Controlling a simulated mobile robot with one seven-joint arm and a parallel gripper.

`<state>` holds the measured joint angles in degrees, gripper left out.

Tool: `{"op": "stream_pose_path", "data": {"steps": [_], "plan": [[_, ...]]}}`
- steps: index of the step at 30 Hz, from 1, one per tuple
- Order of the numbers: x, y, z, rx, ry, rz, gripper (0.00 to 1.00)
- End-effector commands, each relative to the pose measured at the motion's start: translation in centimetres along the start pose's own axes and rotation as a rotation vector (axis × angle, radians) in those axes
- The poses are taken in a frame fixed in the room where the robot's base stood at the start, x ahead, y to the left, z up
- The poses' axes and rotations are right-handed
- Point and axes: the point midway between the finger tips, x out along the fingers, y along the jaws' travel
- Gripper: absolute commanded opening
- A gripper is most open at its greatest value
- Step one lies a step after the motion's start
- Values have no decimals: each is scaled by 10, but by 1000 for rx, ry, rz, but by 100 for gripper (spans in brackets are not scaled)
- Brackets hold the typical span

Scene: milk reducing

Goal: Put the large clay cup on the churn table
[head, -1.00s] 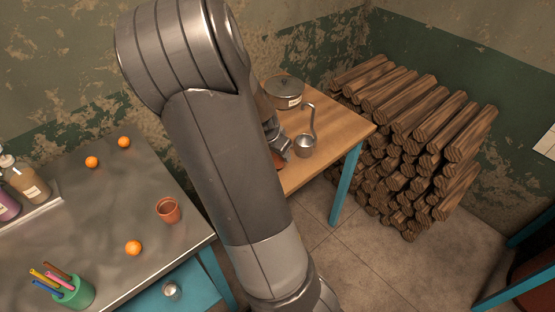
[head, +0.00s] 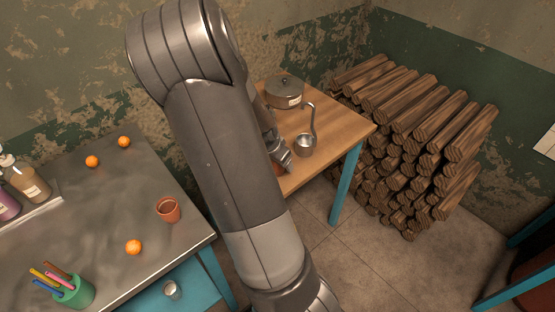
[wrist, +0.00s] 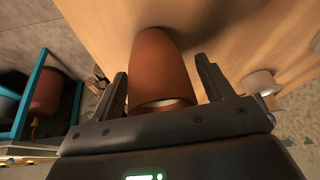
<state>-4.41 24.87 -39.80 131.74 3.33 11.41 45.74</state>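A reddish-brown clay cup (wrist: 160,65) is between the two fingers of my gripper (wrist: 168,92) in the wrist view, over the wooden table (wrist: 235,30). The fingers are apart, with a thin gap visible at the cup's right side. In the head view my gripper (head: 284,160) is at the near edge of the wooden table (head: 335,130), and my arm hides most of this cup. Another clay cup (head: 168,210) stands upright on the grey metal table (head: 95,220) at left. The frames do not show which table is the churn table.
A lidded pot (head: 284,92) and a metal cup with a long hooked handle (head: 305,146) stand on the wooden table close to my gripper. Oranges (head: 134,247), bottles (head: 25,180) and a green pen holder (head: 74,291) are on the metal table. Stacked logs (head: 410,140) fill the right.

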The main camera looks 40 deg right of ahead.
Motion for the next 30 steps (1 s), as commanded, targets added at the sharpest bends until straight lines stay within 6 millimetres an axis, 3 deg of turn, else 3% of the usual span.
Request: {"op": "stream_pose_path", "data": {"steps": [13,30], "plan": [[-8,-1,-2,-1,2,-3,76],[-66,-1,0,-2,0,-4,76]]}}
